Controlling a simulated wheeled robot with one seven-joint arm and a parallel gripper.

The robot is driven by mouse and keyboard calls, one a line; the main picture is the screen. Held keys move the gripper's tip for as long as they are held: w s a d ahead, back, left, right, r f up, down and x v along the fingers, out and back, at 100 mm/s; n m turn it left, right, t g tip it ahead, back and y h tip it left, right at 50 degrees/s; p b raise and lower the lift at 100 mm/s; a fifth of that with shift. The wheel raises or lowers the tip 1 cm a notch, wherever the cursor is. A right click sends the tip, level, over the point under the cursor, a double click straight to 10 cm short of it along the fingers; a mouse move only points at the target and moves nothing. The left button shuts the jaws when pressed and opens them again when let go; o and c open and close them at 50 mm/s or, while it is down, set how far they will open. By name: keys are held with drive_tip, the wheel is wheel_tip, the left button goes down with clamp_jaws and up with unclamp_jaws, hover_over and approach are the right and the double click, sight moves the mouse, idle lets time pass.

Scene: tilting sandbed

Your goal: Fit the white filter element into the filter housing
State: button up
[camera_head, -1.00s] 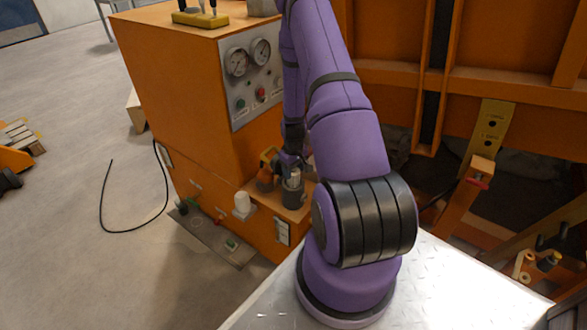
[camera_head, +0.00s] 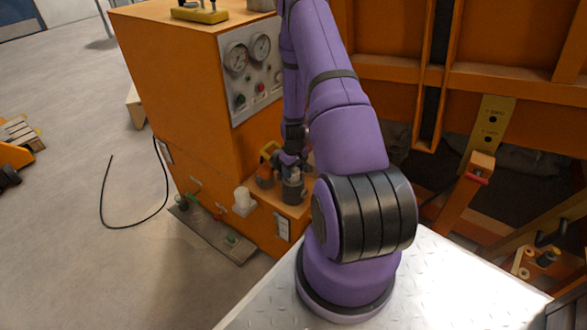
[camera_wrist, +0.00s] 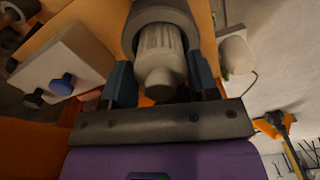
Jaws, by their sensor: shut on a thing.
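The pale, ribbed filter element (camera_wrist: 160,50) is between the two dark fingers of my gripper (camera_wrist: 163,82) in the wrist view. Its narrower end faces the gripper, and its far end sits inside the mouth of the grey round filter housing (camera_wrist: 142,16). How deep it reaches is hidden. In the head view, the housing (camera_head: 292,192) is a dark cup on the orange ledge. My gripper (camera_head: 291,165) is above it, shut on the filter element (camera_head: 295,173), of which only a small pale part shows.
An orange-brown fitting (camera_head: 265,176) is close beside the housing. The orange cabinet with its gauge panel (camera_head: 250,70) rises behind. A grey plate with small parts (camera_head: 215,232) lies on the floor.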

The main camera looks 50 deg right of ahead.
drive_tip(key=shift+f, duration=1.3)
drive_tip(key=shift+r, duration=0.15)
drive_tip(key=shift+r, duration=2.9)
drive_tip(key=shift+f, duration=3.05)
drive_tip(key=o, duration=1.1)
drive_tip(key=shift+c, duration=0.2)
